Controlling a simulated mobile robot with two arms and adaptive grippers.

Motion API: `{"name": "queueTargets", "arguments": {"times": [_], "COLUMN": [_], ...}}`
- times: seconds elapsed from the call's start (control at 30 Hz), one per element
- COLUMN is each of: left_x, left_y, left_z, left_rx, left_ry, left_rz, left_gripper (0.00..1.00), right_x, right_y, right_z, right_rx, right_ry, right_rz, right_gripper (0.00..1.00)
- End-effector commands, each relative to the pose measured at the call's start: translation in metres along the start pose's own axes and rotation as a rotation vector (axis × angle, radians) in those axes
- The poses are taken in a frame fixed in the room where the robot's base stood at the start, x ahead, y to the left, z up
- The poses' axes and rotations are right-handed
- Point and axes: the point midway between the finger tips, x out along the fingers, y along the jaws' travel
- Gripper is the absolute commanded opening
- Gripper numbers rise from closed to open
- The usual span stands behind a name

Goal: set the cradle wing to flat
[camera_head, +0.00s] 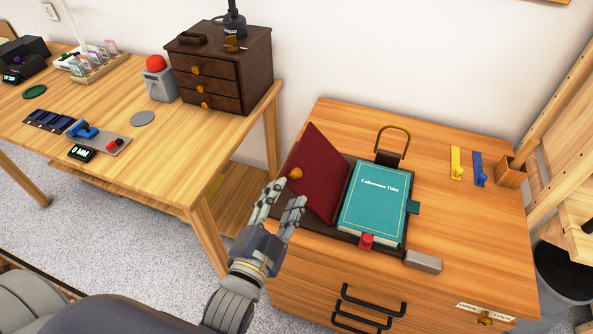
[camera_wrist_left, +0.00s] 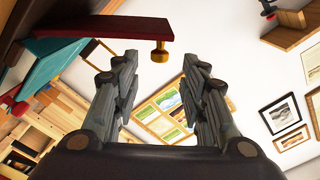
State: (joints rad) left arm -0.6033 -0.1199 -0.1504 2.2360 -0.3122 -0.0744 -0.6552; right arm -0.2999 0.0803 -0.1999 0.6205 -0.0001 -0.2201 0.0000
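The book cradle (camera_head: 325,231) stands on the cabinet top with a closed teal book (camera_head: 373,203) lying on it. Its dark red wing (camera_head: 316,172) is tilted up on the left side of the book, with a gold knob (camera_head: 295,173) on its outer face. The wing (camera_wrist_left: 105,28) and knob (camera_wrist_left: 160,52) also show in the left wrist view. My left gripper (camera_head: 281,203) is open and empty just short of the knob. In the wrist view the knob appears between the two fingers (camera_wrist_left: 160,72), with gaps on both sides. My right gripper is not in view.
A red tab (camera_head: 366,241) and a grey block (camera_head: 423,261) lie at the cradle's front edge. A brass loop (camera_head: 393,142) stands behind the book. Yellow (camera_head: 456,163) and blue (camera_head: 479,168) pieces lie to the right. A wooden desk (camera_head: 150,165) with drawers (camera_head: 222,66) stands left.

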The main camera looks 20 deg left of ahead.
Motion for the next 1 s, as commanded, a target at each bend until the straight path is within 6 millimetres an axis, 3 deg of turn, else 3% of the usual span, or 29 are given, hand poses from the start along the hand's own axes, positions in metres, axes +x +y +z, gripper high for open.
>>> {"name": "queueTargets", "arguments": {"times": [0.3, 0.5, 0.93, 1.0], "left_x": [0.051, 0.071, 0.078, 0.078], "left_y": [-0.001, 0.000, 0.001, 0.001], "left_z": [-0.001, 0.000, 0.001, 0.001], "left_rx": [0.000, -0.001, -0.002, -0.002], "left_ry": [0.002, 0.000, -0.001, -0.001], "left_rz": [-0.001, 0.000, 0.001, 0.001], "left_gripper": [0.40, 0.40, 0.40, 0.24], "right_x": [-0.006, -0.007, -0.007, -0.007], "right_y": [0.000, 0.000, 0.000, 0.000], "right_z": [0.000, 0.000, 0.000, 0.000], "right_rx": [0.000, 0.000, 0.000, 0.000], "right_ry": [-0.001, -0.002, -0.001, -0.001], "right_rz": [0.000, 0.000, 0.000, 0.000], "right_gripper": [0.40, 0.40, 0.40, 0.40]}}
